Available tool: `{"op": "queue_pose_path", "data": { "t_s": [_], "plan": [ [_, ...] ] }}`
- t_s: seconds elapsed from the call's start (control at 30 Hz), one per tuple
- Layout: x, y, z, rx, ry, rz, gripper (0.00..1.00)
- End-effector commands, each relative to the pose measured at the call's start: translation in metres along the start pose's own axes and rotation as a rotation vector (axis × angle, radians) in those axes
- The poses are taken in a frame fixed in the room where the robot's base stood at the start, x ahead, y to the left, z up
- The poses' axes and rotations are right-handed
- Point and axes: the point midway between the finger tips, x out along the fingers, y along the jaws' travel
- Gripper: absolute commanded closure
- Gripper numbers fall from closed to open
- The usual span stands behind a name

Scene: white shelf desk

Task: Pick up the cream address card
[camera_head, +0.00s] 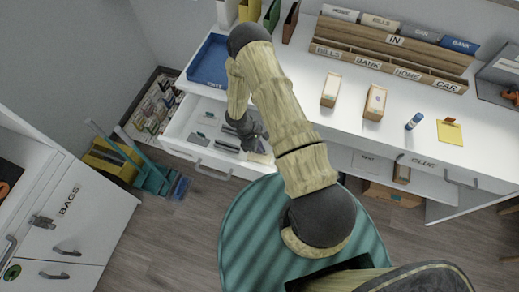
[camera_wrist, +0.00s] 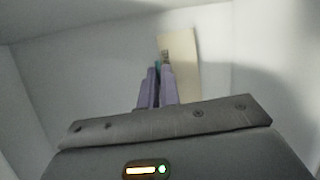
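The cream address card (camera_wrist: 182,60) shows in the wrist view as a pale upright strip with a small dark mark near its left edge. In the head view, a cream piece (camera_head: 262,158) lies at the right end of the open drawer and is probably the card. My gripper (camera_wrist: 158,70) has its two purple-grey fingers close together at the card's left edge. The right finger overlaps the card's face. I cannot tell whether the fingers pinch it. In the head view my gripper (camera_head: 252,138) reaches into the drawer, partly hidden by my arm.
The white drawer (camera_head: 208,159) is pulled out and holds several grey items at its left. Its pale walls surround my gripper in the wrist view. A blue tray (camera_head: 209,62) sits on the desk above. A wooden letter rack (camera_head: 390,66) stands farther right.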

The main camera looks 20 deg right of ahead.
Motion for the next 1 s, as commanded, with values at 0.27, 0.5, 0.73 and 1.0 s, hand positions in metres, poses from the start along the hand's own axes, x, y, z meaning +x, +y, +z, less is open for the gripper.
{"op": "queue_pose_path", "data": {
  "t_s": [0.27, 0.5, 0.73, 1.0],
  "plan": [
    [-0.036, 0.001, 0.014, 0.002, 0.002, 0.004, 1.0],
    [-0.072, 0.001, 0.03, 0.002, 0.001, 0.003, 1.0],
    [-0.086, 0.0, 0.036, 0.0, 0.0, 0.001, 1.0],
    [-0.087, 0.0, 0.036, 0.0, 0.0, 0.0, 1.0]
  ]
}}
